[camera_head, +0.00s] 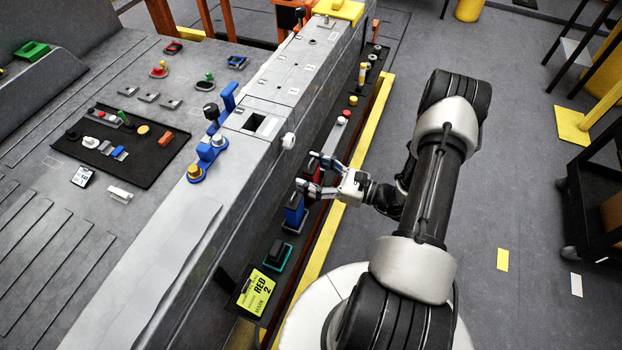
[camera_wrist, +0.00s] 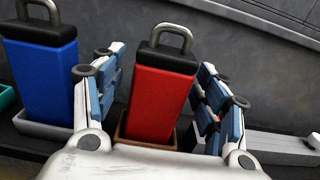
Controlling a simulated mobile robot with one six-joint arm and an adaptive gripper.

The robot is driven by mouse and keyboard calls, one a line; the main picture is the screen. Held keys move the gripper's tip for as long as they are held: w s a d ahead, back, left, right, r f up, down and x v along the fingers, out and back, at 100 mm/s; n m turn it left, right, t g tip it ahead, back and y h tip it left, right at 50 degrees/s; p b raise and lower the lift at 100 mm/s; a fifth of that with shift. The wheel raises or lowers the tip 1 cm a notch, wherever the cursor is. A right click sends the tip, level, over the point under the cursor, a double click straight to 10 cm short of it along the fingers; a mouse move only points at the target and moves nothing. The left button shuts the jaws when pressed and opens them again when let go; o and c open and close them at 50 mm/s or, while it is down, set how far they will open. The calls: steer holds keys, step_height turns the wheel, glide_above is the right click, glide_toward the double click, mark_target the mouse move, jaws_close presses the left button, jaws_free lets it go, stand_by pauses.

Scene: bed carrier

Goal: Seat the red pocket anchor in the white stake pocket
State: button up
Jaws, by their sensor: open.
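The red pocket anchor (camera_wrist: 163,95) is a red block with a black top and a grey metal loop handle. It stands upright in a brown-rimmed holder (camera_wrist: 135,140) on the side shelf. My gripper (camera_wrist: 158,72) is open, with one finger on each side of the red anchor and visible gaps between. In the head view, my gripper (camera_head: 307,170) reaches over the shelf and partly hides the red anchor. A square dark opening (camera_head: 270,126) shows in the top of the grey rail, with a white round knob (camera_head: 288,140) below it. I cannot tell for certain whether this is the white stake pocket.
A blue anchor (camera_wrist: 42,85) stands close left of the red one; it also shows in the head view (camera_head: 294,212). The rail wall (camera_head: 240,195) rises beside the shelf.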

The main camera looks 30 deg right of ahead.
steer(key=c, duration=1.3)
